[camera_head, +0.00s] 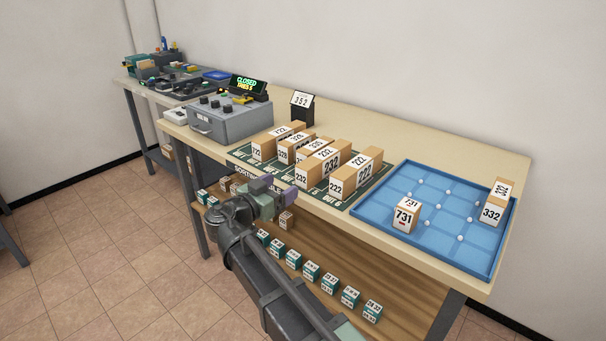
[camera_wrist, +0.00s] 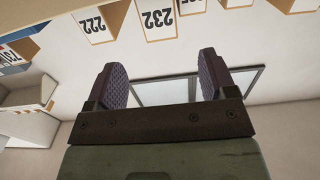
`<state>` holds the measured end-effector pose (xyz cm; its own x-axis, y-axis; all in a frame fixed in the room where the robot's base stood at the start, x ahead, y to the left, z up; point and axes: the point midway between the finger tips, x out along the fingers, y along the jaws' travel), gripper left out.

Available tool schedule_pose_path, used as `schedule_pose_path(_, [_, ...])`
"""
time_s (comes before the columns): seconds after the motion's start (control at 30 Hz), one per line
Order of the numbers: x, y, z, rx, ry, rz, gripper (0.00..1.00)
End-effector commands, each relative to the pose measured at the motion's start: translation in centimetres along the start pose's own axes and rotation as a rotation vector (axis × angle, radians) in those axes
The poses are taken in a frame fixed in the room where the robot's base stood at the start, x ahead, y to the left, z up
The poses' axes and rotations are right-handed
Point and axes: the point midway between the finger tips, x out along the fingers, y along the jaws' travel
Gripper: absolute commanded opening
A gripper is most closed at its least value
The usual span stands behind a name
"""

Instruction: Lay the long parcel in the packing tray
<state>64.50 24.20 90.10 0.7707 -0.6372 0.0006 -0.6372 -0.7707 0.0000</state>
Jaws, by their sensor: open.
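The blue packing tray (camera_head: 375,205) lies at the right end of the table. Box 731 (camera_head: 405,217) stands in it near the front, and box 332 (camera_head: 492,214) stands at its right side. Elongated boxes stand on the green mat, among them box 232 (camera_head: 317,168) and box 222 (camera_head: 354,174); I cannot tell which one the task calls the long parcel. My gripper (camera_head: 277,190) is open and empty, in front of the mat at the table's front edge. In the wrist view, box 222 (camera_wrist: 92,22) and box 232 (camera_wrist: 158,17) show beyond my open fingers (camera_wrist: 161,62).
Several small boxes (camera_head: 311,271) line the wooden shelf below. Much of the tray is clear.

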Motion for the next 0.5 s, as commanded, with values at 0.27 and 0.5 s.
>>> schedule_pose_path(0.27, [0.9,0.0,-0.1,0.000,-0.001,0.001,0.78])
schedule_pose_path(0.5, [4.1,0.0,-0.1,0.000,-0.001,0.003,0.78])
